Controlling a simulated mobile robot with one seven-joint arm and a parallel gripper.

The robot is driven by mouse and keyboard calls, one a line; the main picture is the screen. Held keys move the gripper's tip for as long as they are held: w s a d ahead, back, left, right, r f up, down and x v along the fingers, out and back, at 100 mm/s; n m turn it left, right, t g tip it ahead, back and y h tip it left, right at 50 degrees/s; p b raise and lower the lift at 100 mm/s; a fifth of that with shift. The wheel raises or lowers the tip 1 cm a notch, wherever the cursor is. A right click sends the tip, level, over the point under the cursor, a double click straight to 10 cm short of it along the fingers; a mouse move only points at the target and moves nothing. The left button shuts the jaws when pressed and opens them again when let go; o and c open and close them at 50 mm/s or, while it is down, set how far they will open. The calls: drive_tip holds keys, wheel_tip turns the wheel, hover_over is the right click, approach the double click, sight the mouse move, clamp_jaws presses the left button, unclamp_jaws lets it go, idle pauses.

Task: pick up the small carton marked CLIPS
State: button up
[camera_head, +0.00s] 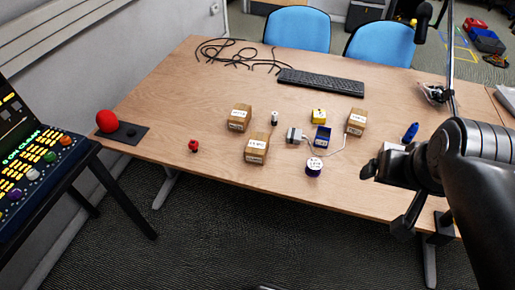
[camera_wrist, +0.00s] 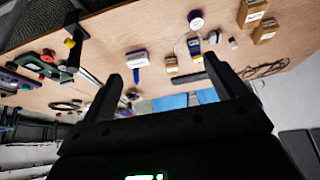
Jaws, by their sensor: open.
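Three small brown cartons with white labels stand on the wooden table (camera_head: 200,165). One carton (camera_head: 239,118) is left of centre, a second carton (camera_head: 257,148) is just in front of it, and a third carton (camera_head: 356,122) is farther right. The lettering is too small to tell which is marked CLIPS. In the wrist view, two cartons (camera_wrist: 252,13) (camera_wrist: 265,31) are at upper right and one carton (camera_wrist: 172,65) shows between the fingers, some way off. My gripper (camera_head: 385,198) is open and empty at the table's right front; both fingers show in the wrist view (camera_wrist: 163,72).
A keyboard (camera_head: 320,82) and black cables lie behind. The left front is mostly clear.

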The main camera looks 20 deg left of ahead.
drive_tip(key=w+a+g, duration=0.1)
drive_tip(key=w+a, duration=0.5)
drive_tip(key=w, duration=0.5)
drive_tip(key=g, duration=0.4)
hover_over(258, 142)
drive_tip(key=shift+n, duration=0.4)
drive_tip(key=f, duration=2.4)
drive_tip(key=shift+w+a+f, duration=0.1)
drive_tip(key=shift+w+f, duration=0.1)
drive_tip(key=shift+f, duration=0.05)
drive_tip(key=shift+a+f, duration=0.25)
drive_tip(key=shift+f, duration=0.4)
wheel_tip(258, 142, down, 5)
drive_tip(key=shift+d+r, duration=0.1)
drive_tip(key=shift+r, duration=0.1)
drive_tip(key=shift+s+d+f, duration=0.1)
drive_tip(key=shift+s+f, duration=0.05)
drive_tip(key=shift+f, duration=1.2)
drive_tip(key=shift+s+d+f, duration=0.1)
drive_tip(key=shift+s+f, duration=0.05)
drive_tip(key=shift+f, duration=1.2)
drive_tip(key=shift+c, duration=0.4)
